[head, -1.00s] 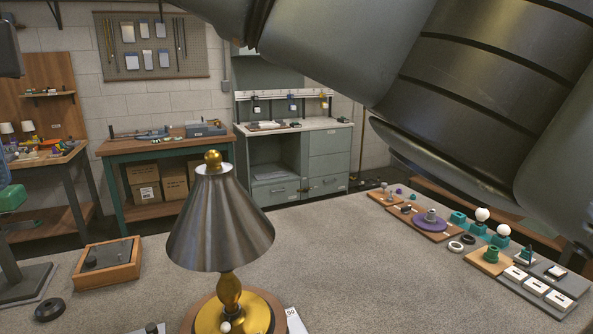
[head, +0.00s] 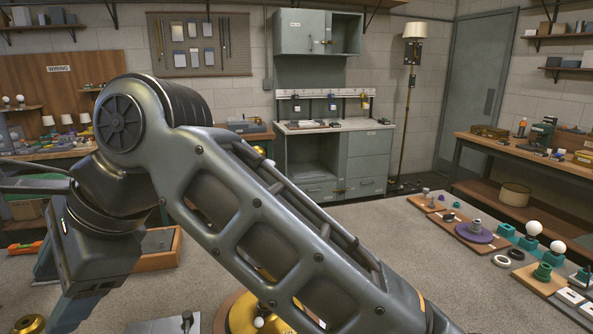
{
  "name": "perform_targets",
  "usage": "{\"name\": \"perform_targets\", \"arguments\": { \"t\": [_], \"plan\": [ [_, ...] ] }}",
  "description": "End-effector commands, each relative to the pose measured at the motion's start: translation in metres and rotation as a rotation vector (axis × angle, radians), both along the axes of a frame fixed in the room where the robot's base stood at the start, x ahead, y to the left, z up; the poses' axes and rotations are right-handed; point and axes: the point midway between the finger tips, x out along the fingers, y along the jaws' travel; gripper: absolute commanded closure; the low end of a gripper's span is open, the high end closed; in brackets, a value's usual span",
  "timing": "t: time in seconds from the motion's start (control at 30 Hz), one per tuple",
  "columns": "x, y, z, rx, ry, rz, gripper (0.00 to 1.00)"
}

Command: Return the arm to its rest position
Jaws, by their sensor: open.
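My arm crosses the head view from the lower right to the upper left and bends down at the left. My gripper (head: 95,288) is at its end, low on the left above the table. Its fingers are hard to make out, and I see nothing held in it. The brass lamp stands behind my arm. Part of its gold base (head: 243,314) shows below the arm, and its gold top (head: 259,150) shows just above it. The arm hides the shade and stem.
The grey table (head: 400,255) is clear right of centre. Boards with lamp parts, including a purple disc (head: 473,233) and white bulbs (head: 534,228), lie along the right. A wooden tray (head: 160,252) is partly hidden behind my arm. A grey cabinet (head: 367,160) stands behind.

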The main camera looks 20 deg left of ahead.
Motion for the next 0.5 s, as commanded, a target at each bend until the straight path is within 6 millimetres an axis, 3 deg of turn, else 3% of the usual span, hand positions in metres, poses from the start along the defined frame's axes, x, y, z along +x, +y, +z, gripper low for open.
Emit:
{"name": "perform_targets", "arguments": {
  "t": [0.03,0.27,0.5],
  "plan": [
    [-0.001,0.0,-0.012,0.062,0.019,-0.002,0.39],
    [0.01,-0.003,-0.047,0.345,0.01,-0.054,0.39],
    [0.032,-0.027,-0.083,0.581,-0.085,-0.193,0.39]
  ]
}}
